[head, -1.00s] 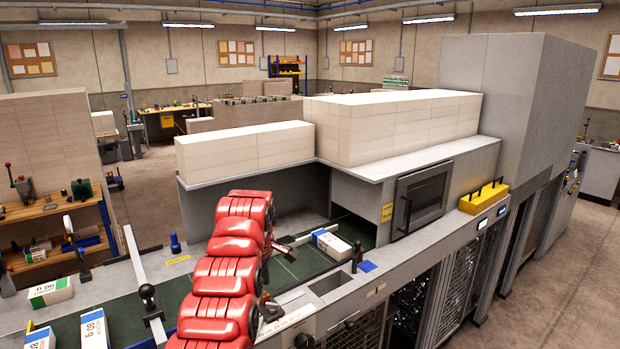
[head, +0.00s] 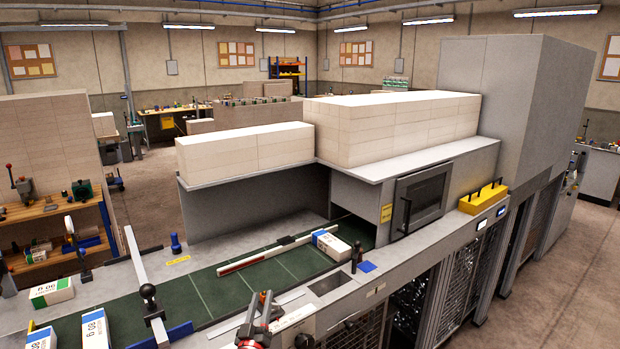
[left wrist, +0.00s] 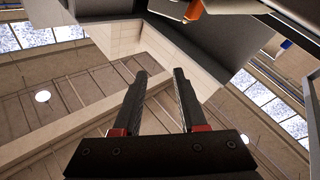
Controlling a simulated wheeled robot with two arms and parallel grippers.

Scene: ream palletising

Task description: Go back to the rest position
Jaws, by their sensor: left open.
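My left gripper (head: 260,299) shows at the bottom of the head view, at the near edge of the conveyor. Only its fingers and a little red of my arm show there. In the left wrist view its two dark fingers (left wrist: 160,76) stand apart with nothing between them, pointing up toward the ceiling and walls. My right gripper is in neither view.
A white-and-blue ream (head: 331,243) lies on the green conveyor (head: 235,288), beside a long white-and-red bar (head: 262,257). Other reams (head: 51,291) lie at lower left. A grey machine (head: 470,165) and stacked pale blocks (head: 395,125) stand behind.

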